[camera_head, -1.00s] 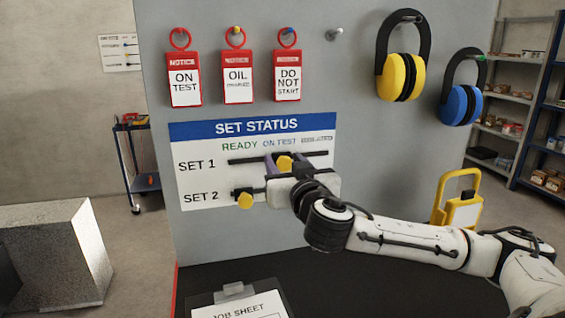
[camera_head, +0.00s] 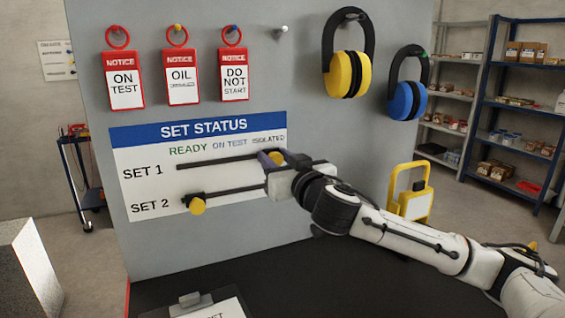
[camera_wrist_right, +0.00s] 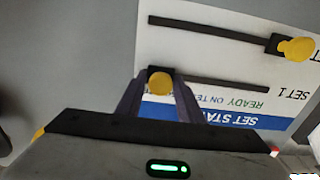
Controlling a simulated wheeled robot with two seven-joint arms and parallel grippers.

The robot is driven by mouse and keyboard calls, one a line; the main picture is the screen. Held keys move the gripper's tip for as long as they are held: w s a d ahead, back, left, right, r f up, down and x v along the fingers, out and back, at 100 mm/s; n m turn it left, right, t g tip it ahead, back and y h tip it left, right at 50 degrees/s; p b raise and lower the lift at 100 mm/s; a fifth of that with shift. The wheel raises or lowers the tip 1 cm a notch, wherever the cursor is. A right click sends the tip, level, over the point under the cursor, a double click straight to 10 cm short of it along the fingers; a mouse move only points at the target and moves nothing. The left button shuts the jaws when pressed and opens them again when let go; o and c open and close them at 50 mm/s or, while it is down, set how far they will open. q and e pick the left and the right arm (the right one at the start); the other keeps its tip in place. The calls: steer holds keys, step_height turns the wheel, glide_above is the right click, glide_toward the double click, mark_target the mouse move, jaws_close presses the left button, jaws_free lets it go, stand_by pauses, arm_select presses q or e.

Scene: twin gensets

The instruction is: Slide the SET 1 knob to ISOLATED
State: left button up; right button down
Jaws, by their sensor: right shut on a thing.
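The SET STATUS board (camera_head: 150,170) is on the grey panel, with READY, ON TEST and ISOLATED across it. The yellow SET 1 knob (camera_head: 277,157) is at the right end of its dark slot (camera_head: 215,162), below ISOLATED. My right gripper (camera_head: 271,157) is shut on this knob. In the right wrist view, upside down, the knob (camera_wrist_right: 159,82) sits between the two dark fingers, at the slot's end. The yellow SET 2 knob (camera_head: 197,206) is at the left end of the lower slot. My left gripper is not in view.
Three red notice tags (camera_head: 181,78) and yellow (camera_head: 349,75) and blue (camera_head: 408,101) ear defenders hang above. A yellow lockout-style stand (camera_head: 410,195) is behind my right arm. A clipboard (camera_head: 200,306) lies on the dark bench (camera_head: 265,280).

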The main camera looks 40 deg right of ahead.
steer(key=c, duration=1.4)
jaws_free()
steer(key=shift+d, duration=0.25)
steer(key=shift+c, duration=0.2)
steer(key=shift+s+a, duration=0.1)
steer(key=shift+s, duration=0.05)
steer(key=shift+s+a+f, duration=0.1)
steer(key=shift+s, duration=0.1)
steer(key=p+v, duration=0.2)
steer(key=v, duration=0.7)
steer(key=shift+s, duration=0.3)
steer(key=shift+a, duration=0.15)
